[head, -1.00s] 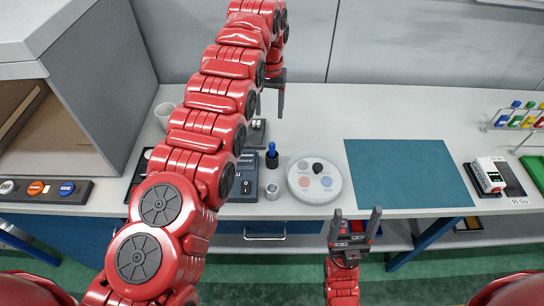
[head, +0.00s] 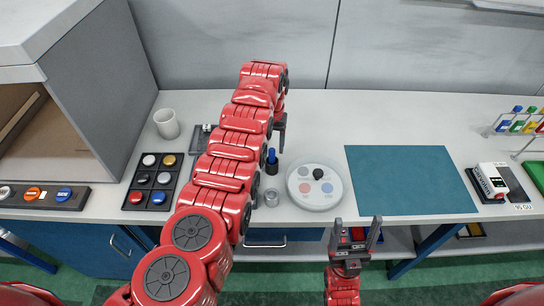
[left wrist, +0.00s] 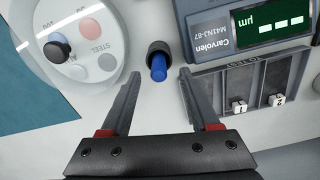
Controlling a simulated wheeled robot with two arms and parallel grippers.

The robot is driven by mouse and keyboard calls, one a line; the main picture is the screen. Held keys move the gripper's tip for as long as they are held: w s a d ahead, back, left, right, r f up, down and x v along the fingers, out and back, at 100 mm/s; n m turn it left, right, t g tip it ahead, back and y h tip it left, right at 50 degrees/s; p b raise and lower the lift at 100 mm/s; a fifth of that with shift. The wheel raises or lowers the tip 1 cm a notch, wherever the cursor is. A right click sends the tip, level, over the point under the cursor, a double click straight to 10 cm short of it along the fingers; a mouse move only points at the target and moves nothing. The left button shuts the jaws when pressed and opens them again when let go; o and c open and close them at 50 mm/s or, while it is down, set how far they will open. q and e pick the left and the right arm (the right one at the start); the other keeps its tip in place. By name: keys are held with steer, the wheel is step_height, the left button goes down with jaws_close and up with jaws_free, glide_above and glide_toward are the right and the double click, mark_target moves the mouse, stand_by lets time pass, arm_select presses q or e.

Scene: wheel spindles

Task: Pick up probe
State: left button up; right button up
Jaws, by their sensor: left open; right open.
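The probe is blue and stands in a round black holder on the table, left of the round dish in the head view (head: 272,155). In the left wrist view the blue probe (left wrist: 158,70) shows between the tips of my left gripper (left wrist: 160,76). The fingers are apart, and I cannot tell how high they are above it. In the head view my left gripper (head: 282,133) is partly hidden by its arm. My right gripper (head: 357,224) is open and empty at the table's front edge.
A gauge with a green display (left wrist: 272,23) and a two-slot block (left wrist: 235,82) stand close by. A white mug (head: 166,123) and button tray (head: 150,196) are left.

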mark_target(272, 149)
arm_select(q)
step_height(272, 149, down, 3)
steer(key=shift+d+f, duration=0.1)
steer(key=shift+f, duration=0.05)
jaws_close()
